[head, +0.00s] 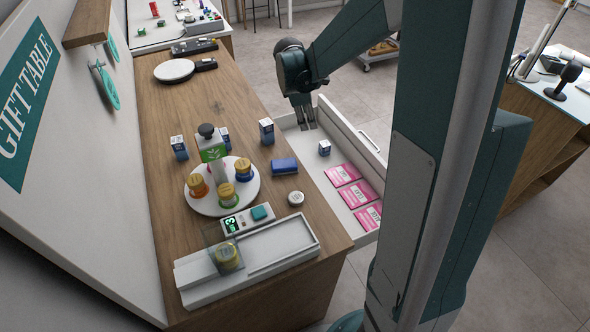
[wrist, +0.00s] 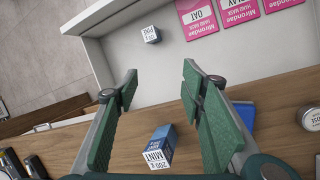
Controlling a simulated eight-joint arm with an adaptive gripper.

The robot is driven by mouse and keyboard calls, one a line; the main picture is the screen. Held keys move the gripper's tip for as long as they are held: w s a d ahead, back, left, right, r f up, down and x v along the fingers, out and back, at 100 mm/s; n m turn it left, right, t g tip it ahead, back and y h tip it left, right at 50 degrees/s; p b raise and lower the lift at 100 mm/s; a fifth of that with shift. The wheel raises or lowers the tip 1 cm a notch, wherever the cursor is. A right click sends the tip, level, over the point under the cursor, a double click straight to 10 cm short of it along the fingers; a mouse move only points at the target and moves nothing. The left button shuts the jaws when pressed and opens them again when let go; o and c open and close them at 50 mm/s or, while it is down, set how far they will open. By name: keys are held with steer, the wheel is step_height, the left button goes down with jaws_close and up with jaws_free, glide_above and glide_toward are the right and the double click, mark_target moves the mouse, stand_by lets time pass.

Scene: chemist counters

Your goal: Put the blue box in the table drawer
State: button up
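The table drawer (head: 357,148) is pulled open, and its white tray also shows in the wrist view (wrist: 115,45). A small blue-and-white box (head: 324,148) stands inside it, also seen in the wrist view (wrist: 151,35). On the counter, a blue-and-white box (head: 267,131) labelled MINT stands near the drawer; it shows low in the wrist view (wrist: 158,148). Similar boxes (head: 179,147) and (head: 224,138) stand further left. A flat blue item (head: 284,166) lies nearby. My gripper (head: 308,127) is over the drawer, its fingers apart and empty (wrist: 160,85).
Pink packets (head: 358,194) lie in the drawer's near part. A round white tray (head: 208,206) holds jars and a pump bottle (head: 210,142). A white round tin (head: 296,198), a scale (head: 247,219) and a long white tray (head: 285,246) are on the counter.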

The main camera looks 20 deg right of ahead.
steer(key=s+a+r+m+t+y, duration=0.1)
steer(key=s+a+r+m, duration=0.2)
steer(key=s+a+r, duration=0.4)
steer(key=s+a+r+m+t+y, duration=0.1)
steer(key=s+a+r+m, duration=0.35)
steer(key=s, duration=0.35)
steer(key=s+a+m+t, duration=0.1)
steer(key=s+a+m, duration=0.2)
steer(key=s, duration=0.5)
steer(key=s+a+m+t+y, duration=0.1)
steer(key=s+a+m+t, duration=0.1)
steer(key=s+a, duration=0.3)
steer(key=shift+s+r+m+y, duration=0.3)
steer(key=shift+s+m, duration=0.25)
steer(key=shift+s, duration=1.1)
